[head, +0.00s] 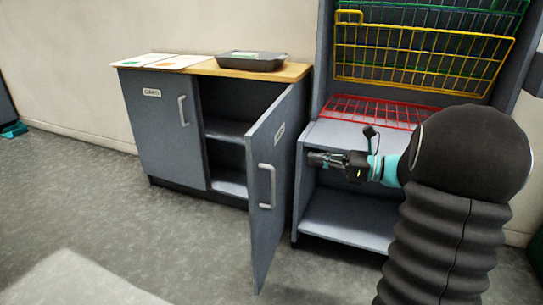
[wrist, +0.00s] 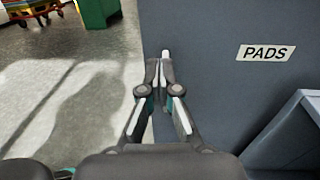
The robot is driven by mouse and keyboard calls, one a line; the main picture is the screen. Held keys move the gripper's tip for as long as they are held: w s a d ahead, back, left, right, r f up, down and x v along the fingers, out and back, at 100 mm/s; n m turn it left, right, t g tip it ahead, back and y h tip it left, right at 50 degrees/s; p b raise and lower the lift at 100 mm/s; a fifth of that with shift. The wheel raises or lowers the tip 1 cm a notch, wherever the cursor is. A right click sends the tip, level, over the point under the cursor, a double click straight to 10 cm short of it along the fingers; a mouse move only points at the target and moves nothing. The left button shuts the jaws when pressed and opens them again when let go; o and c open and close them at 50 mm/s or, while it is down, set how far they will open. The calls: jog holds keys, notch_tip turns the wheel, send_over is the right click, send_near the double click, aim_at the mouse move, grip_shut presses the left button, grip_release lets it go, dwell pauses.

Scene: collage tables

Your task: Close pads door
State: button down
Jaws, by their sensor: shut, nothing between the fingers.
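The pads door (head: 272,190) is a grey cabinet door with a pale bar handle (head: 268,186), standing wide open toward the front of the cabinet. In the wrist view its grey face (wrist: 220,100) fills the right side and carries a white label reading PADS (wrist: 266,53). My gripper (head: 312,159) is shut and empty, to the right of the door in the head view. In the wrist view the gripper (wrist: 163,58) points at the door's edge region; I cannot tell if it touches. The door's handle is not visible in the wrist view.
The cabinet's left door (head: 160,115) is closed. A dark tray (head: 251,62) and paper cards (head: 160,61) lie on the wooden top. A grey rack with yellow (head: 420,60) and red (head: 370,111) wire baskets stands right of the cabinet. The floor in front is clear.

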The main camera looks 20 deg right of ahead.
aim_at(258, 150)
jog(key=shift+t, duration=0.3)
jog(key=x, duration=1.2)
jog(key=shift+w+a+f+b, duration=0.2)
jog(key=shift+w+a+b, duration=0.1)
jog(key=shift+b, duration=0.1)
